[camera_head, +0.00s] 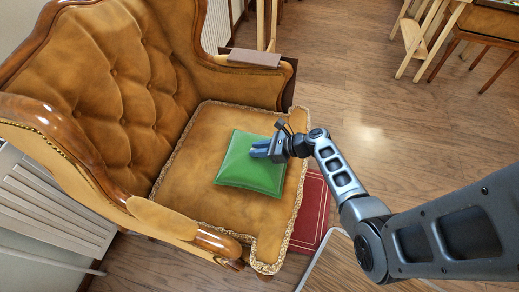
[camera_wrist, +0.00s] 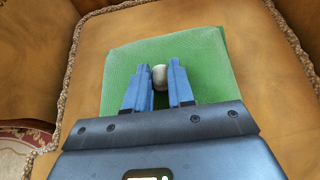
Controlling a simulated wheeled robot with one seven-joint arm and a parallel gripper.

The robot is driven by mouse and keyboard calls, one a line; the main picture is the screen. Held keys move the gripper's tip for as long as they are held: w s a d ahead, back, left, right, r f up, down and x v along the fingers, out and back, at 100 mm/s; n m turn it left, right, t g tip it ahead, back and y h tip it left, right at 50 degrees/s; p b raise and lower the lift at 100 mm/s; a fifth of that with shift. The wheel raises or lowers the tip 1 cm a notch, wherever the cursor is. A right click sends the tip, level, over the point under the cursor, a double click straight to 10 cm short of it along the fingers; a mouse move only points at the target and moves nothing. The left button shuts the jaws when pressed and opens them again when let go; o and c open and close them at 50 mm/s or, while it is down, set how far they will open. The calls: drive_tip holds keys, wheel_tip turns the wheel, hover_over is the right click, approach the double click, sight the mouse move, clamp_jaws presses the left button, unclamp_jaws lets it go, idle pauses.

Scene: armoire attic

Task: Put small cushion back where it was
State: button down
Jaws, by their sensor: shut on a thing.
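A small green cushion (camera_head: 252,177) lies flat on the seat of a tan leather armchair (camera_head: 230,207). My gripper (camera_head: 267,149) is over the cushion's right part. In the wrist view, the green cushion (camera_wrist: 205,85) spreads out under and beyond the fingers. My blue-fingered gripper (camera_wrist: 159,68) is shut on a small pale rounded object (camera_wrist: 159,77), seen between the fingertips. The object is hidden in the head view. I cannot tell whether it touches the cushion.
The armchair has wooden-edged arms and a brown flat item (camera_head: 255,57) on its far arm. A red book-like item (camera_head: 311,205) lies at the seat's right front. A white radiator (camera_head: 50,208) is at left. Wooden floor (camera_head: 390,130) is clear at right, with wooden furniture legs behind.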

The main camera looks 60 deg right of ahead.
drive_tip(key=c, duration=1)
unclamp_jaws()
drive_tip(key=shift+o, duration=0.2)
